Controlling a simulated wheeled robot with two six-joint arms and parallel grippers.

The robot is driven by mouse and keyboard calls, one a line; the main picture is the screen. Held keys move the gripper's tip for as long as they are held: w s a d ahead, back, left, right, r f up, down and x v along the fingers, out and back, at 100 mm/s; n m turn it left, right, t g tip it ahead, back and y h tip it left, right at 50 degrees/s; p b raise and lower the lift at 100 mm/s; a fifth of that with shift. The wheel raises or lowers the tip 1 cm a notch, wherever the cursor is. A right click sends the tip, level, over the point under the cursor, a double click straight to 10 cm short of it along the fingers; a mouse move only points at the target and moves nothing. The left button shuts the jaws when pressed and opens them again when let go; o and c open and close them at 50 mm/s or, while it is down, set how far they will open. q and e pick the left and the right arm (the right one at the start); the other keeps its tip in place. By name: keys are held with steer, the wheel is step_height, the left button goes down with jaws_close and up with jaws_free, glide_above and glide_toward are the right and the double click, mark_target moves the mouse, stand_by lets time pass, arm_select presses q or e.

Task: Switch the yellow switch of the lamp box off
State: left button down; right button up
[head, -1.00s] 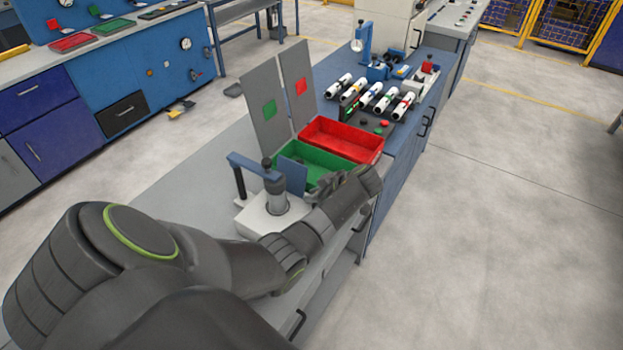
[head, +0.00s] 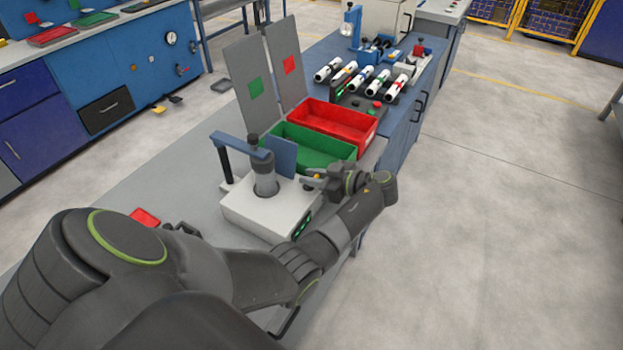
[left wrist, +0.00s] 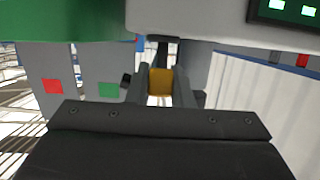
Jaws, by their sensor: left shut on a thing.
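The lamp box (head: 245,213) is a white box on the bench with lit green lamps (head: 303,226) on its front side; a grey cylinder stands upright on its top. The yellow switch (left wrist: 160,83) is between the fingers of my left gripper (left wrist: 160,90) in the left wrist view, which is shut on it. In the head view my left gripper (head: 316,181) is at the box's far right corner, beside the green tray, with a bit of yellow at its tip. The lamp box also shows at the top of the left wrist view (left wrist: 200,18). My right gripper is not in view.
A green tray (head: 322,144) and a red tray (head: 345,117) stand behind the box, with grey upright panels (head: 250,85) to their left. Several white pipes (head: 375,82) lie farther back. A blue arm (head: 240,145) reaches over the box.

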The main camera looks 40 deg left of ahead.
arm_select(q)
steer(key=c, duration=1.3)
jaws_free()
steer(key=shift+d, duration=0.1)
steer(key=v, duration=1.7)
steer(key=shift+d+r, duration=0.1)
steer(key=shift+d, duration=0.05)
